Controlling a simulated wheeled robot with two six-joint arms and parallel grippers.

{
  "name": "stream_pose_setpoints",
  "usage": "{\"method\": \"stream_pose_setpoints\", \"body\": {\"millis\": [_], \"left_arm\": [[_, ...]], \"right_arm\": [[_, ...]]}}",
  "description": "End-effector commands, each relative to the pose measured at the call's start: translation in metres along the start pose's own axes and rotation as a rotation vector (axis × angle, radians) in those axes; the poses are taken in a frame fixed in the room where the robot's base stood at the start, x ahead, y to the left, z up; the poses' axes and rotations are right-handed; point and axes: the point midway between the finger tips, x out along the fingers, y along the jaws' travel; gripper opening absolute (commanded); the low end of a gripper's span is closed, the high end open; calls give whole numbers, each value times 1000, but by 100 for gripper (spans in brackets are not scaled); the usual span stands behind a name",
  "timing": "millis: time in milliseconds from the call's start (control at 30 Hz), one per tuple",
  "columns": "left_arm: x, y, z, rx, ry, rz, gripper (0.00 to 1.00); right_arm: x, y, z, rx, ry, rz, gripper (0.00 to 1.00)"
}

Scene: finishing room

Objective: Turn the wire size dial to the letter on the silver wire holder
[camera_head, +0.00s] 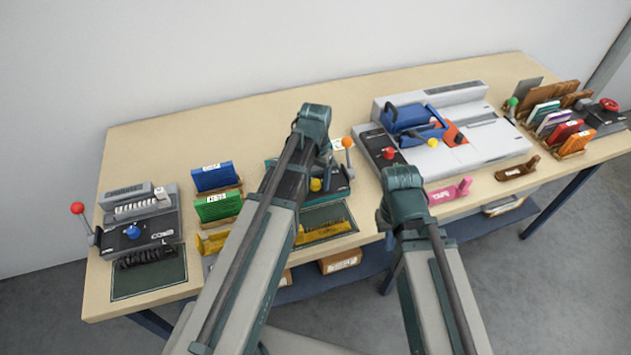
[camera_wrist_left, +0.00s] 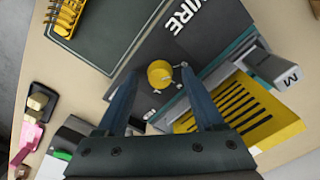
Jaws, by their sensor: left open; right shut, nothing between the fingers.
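The yellow wire size dial (camera_wrist_left: 160,74) sits on the dark face of the machine marked WIRE (camera_wrist_left: 215,35); it also shows in the head view (camera_head: 316,184). My left gripper (camera_wrist_left: 159,71) is open, its fingertips on either side of the dial with a small gap each side. White marks beside the dial are too small to read. A pale label with the letter M (camera_wrist_left: 288,77) stands on a dark grey piece at the right of the left wrist view; I cannot tell whether this is the silver wire holder. My right gripper is hidden behind its own arm.
A grey machine with a blue dial (camera_head: 132,232) stands at the left, beside blue (camera_head: 214,177) and green (camera_head: 218,207) holders. A large grey machine with a blue unit (camera_head: 408,119) stands right. Yellow combs (camera_head: 325,229) lie on a dark mat near the front edge.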

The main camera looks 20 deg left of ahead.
Motion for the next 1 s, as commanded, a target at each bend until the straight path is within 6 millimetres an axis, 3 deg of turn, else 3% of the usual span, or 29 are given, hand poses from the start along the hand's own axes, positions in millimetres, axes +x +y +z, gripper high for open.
{"method": "stream_pose_setpoints", "body": {"millis": [67, 467, 767, 1000], "left_arm": [[0, 0, 0, 0, 0, 0, 69], [0, 0, 0, 0, 0, 0, 0], [0, 0, 0, 18, 0, 0, 0], [0, 0, 0, 138, 0, 0, 0]], "right_arm": [[0, 0, 0, 0, 0, 0, 0], [0, 0, 0, 0, 0, 0, 0], [0, 0, 0, 0, 0, 0, 0], [0, 0, 0, 0, 0, 0, 0]]}}
